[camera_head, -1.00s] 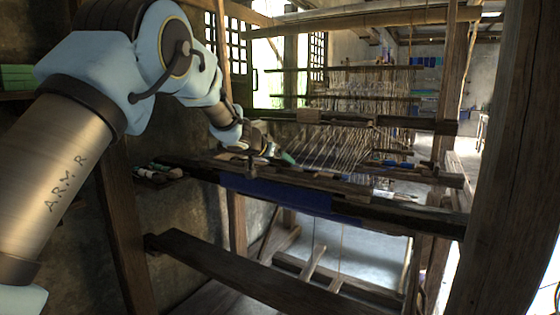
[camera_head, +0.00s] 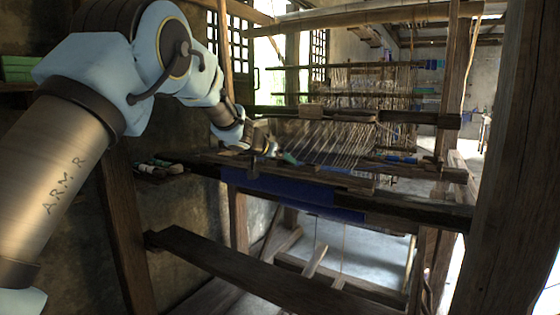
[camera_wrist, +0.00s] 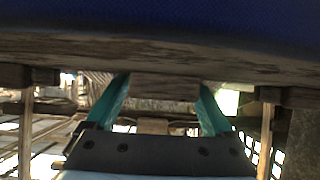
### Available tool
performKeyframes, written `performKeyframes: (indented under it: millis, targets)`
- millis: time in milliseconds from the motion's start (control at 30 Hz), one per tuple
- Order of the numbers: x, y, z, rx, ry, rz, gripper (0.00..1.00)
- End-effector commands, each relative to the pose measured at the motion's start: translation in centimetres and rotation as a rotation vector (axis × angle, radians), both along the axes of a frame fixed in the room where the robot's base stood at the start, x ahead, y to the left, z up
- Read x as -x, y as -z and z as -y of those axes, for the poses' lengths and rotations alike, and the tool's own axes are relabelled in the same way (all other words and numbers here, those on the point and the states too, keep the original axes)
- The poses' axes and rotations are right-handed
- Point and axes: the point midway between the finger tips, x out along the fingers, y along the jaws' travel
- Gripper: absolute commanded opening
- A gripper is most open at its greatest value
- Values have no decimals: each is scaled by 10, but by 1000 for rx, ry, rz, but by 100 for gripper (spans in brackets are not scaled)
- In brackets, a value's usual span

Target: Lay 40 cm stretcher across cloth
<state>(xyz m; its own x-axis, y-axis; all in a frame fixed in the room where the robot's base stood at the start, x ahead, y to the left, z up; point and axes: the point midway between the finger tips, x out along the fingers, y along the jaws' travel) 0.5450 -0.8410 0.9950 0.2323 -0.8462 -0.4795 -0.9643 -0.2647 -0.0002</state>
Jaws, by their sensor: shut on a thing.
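My gripper (camera_wrist: 160,105) shows teal fingers in the wrist view, closed on a wooden piece (camera_wrist: 165,88), which I take to be the stretcher. Its full length is not clear there. The blue cloth (camera_wrist: 160,15) fills the top of that view, beside a dark wooden band. In the head view my gripper (camera_head: 277,154) is at the loom's front, just above the wooden bars behind the cloth fold. The blue cloth (camera_head: 290,190) hangs over the front beam. The stretcher cannot be told apart from the loom's bars in the head view; contact with the cloth is unclear.
Pale warp threads (camera_head: 325,138) run back from the front. A thick upright post (camera_head: 510,150) stands at right. Small items lie on a ledge (camera_head: 160,169) at left. A bench plank (camera_head: 250,270) crosses below. A cross beam (camera_head: 400,116) spans above the warp.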

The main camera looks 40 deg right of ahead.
Motion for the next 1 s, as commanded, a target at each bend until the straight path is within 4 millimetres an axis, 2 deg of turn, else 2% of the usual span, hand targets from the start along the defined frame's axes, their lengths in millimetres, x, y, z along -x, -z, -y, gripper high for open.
performKeyframes:
  millis: [33, 67, 133, 400, 567, 1000]
  targets:
    - [0, 1, 0, 1, 0, 0, 20]
    - [0, 0, 0, 1, 0, 0, 90]
    - [0, 0, 0, 1, 0, 0, 98]
    - [0, 1, -1, 0, 0, -1, 100]
    - [2, -5, -10, 3, -2, 0, 100]
    - [20, -40, -74, 3, -2, 2, 100]
